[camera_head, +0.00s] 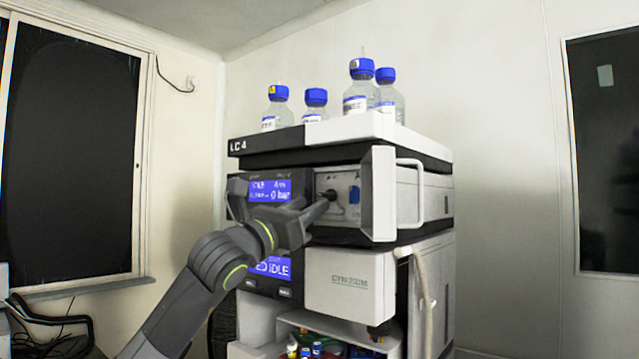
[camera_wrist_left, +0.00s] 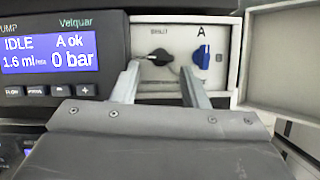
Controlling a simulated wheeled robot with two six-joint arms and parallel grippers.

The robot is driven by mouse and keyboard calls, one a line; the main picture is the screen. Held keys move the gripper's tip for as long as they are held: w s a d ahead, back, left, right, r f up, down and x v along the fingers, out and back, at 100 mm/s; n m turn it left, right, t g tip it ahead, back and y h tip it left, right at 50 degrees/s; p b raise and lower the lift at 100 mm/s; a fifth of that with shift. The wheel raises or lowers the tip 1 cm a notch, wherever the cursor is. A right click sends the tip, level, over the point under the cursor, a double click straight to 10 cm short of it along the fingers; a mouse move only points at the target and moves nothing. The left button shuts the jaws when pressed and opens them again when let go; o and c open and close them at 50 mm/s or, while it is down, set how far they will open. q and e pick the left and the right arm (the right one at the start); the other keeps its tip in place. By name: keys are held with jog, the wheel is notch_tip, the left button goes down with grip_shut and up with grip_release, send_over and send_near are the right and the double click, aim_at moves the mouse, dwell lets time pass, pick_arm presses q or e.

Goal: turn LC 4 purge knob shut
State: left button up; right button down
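The LC 4 stack (camera_head: 335,145) stands ahead, with its pump unit's door (camera_head: 380,195) swung open. Behind it, a black knob (camera_wrist_left: 158,57) sits on a light panel, its pointer lying roughly sideways; the small label above it is too blurred to read surely. A blue knob (camera_wrist_left: 203,58) under the letter A is to its right, upright. My left gripper (camera_wrist_left: 160,67) is open, its two fingers pointing at the panel with the black knob showing between the tips. I cannot tell whether they touch it. In the head view, my left gripper (camera_head: 318,206) partly covers the panel.
The pump display (camera_wrist_left: 48,50) reads IDLE, A ok, 0 bar. Several blue-capped bottles (camera_head: 315,104) stand on top of the stack. A lower unit (camera_head: 340,282) is beneath, with small vials below. The open door bounds the panel's right side.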

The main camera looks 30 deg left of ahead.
aim_at(324, 196)
pick_arm(q)
jog(key=shift+p+x, duration=1.15)
jog(key=shift+x, duration=1)
jog(key=shift+c, duration=0.3)
jog(key=c, duration=0.6)
jog(key=shift+c, duration=0.2)
